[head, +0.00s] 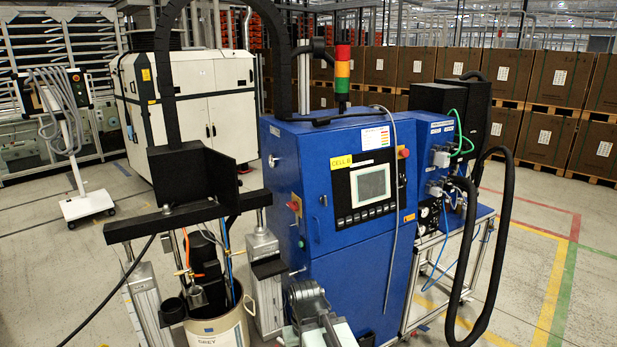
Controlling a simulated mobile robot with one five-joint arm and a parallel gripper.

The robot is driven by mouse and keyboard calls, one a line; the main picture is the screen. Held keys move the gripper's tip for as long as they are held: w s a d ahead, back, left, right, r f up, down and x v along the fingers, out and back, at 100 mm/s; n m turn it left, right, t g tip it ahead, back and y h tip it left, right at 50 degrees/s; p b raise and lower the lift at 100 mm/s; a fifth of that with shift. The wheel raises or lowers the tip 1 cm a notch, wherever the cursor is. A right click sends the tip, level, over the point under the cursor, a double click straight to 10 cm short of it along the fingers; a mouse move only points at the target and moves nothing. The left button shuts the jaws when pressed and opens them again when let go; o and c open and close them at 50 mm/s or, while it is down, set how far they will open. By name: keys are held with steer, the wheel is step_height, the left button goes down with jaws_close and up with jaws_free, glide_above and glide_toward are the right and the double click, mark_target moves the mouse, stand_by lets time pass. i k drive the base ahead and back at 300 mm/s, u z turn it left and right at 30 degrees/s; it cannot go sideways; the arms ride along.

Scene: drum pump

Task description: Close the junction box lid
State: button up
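No part is plainly marked as the junction box. A black box (178,172) sits on the black crossbeam of the drum pump, left of the blue cabinet. A flat black panel (222,180) stands upright at its right side; it may be a raised lid, but I cannot tell for sure. The inside of the box cannot be made out. A grey metal part at the bottom centre looks like part of my own arm. No gripper fingers can be made out, and nothing of mine is seen touching the black box.
The blue cabinet (340,220) with a screen stands right of the pump. A drum (218,330) is under the crossbeam. Thick black hoses (497,250) loop at the right. A white wheeled stand (88,205) is at the left. Open floor (60,290) lies at the front left.

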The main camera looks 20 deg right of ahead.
mark_target(224, 183)
steer(key=z, duration=2.2)
steer(key=i, duration=3.55)
steer(key=u, duration=4.15)
steer(key=i, duration=1.05)
